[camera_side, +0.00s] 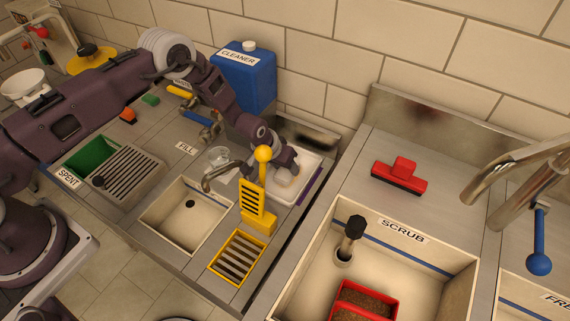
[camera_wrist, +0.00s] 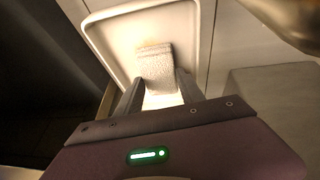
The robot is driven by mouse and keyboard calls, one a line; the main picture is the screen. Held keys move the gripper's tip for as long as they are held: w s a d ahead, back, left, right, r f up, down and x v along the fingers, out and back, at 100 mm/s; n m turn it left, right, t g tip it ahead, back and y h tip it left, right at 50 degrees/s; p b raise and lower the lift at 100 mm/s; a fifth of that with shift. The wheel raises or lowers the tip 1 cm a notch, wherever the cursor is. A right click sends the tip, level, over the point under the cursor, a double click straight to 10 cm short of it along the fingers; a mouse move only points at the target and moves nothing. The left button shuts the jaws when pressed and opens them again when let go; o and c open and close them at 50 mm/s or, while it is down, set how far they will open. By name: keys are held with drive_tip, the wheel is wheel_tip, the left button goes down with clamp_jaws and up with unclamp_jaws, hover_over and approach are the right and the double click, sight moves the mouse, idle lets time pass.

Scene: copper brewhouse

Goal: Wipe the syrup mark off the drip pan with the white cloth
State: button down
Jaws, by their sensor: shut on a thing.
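The drip pan appears to be the white tray (camera_side: 311,164) behind the yellow stand; its rim and pale floor fill much of the wrist view (camera_wrist: 97,50). My gripper (camera_side: 284,168) is over the pan, and in the wrist view its two fingers (camera_wrist: 158,88) are shut on the white cloth (camera_wrist: 155,65). The cloth is a textured, folded pad that extends past the fingertips, at or just above the pan floor; I cannot tell if it touches. I cannot clearly make out the syrup mark; the cloth and fingers hide part of the floor.
A yellow slotted stand with a ball top (camera_side: 263,154) and a tap (camera_side: 215,177) stand close to my gripper. A blue cleaner jug (camera_side: 245,78) is behind my arm. A red brush (camera_side: 399,176) lies on the right counter. The scrub sink (camera_side: 400,260) is at front right.

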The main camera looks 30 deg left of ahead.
drive_tip(key=shift+w, duration=1.15)
drive_tip(key=shift+s+f, duration=0.15)
drive_tip(key=shift+s, duration=1.05)
drive_tip(key=shift+w, duration=1.15)
drive_tip(key=shift+s+r, duration=0.25)
drive_tip(key=shift+s, duration=0.9)
drive_tip(key=shift+w+f, duration=0.15)
drive_tip(key=shift+w, duration=1.05)
drive_tip(key=shift+s, duration=1.2)
